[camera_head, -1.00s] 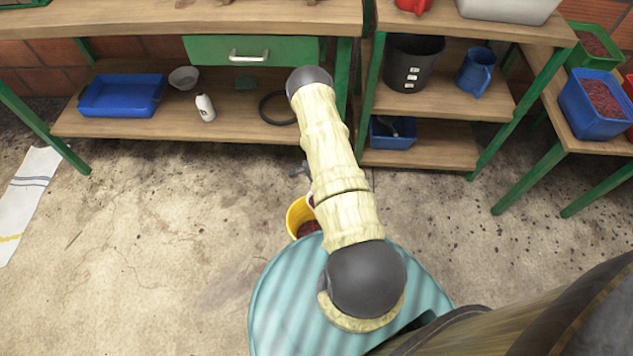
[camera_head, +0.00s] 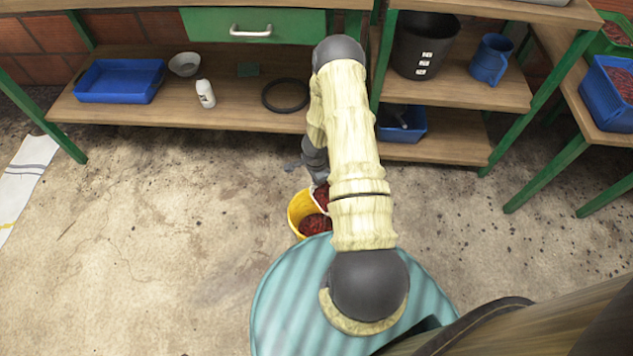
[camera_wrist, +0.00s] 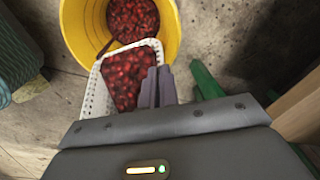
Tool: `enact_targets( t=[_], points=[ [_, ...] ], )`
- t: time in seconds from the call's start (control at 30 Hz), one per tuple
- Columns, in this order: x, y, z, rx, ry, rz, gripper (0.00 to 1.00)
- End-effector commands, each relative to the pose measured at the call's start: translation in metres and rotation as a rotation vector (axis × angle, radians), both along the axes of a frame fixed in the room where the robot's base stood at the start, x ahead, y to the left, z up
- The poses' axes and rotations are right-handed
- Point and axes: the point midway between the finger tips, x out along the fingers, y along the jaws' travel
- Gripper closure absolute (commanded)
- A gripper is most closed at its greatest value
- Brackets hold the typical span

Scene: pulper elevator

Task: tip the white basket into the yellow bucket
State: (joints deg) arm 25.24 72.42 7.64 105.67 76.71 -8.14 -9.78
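The yellow bucket (camera_head: 297,212) stands on the floor just beyond my rounded teal base, with red fruit inside. In the wrist view the bucket (camera_wrist: 80,25) is at the top, with a pile of red fruit in it. The white basket (camera_wrist: 97,98) is held at its rim by my gripper (camera_wrist: 158,72), whose fingers are closed together on it. The basket holds red fruit and its far end overlaps the near side of the bucket. In the head view only a sliver of the basket (camera_head: 319,197) shows; my arm hides the rest.
A wooden shelf (camera_head: 190,100) with a blue tray (camera_head: 120,82), bowl, bottle and black ring stands behind. A green-legged shelf (camera_head: 445,150) with dark and blue containers is at right. The floor left of the bucket is clear.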

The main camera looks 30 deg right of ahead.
Motion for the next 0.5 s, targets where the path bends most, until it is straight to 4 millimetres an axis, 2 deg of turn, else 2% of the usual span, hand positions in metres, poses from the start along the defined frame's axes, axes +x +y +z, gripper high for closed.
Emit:
enact_targets(
  t=[0.5],
  points=[
    [-0.0006, 0.0054, -0.0052, -0.064, -0.013, 0.001, 1.0]
  ],
)
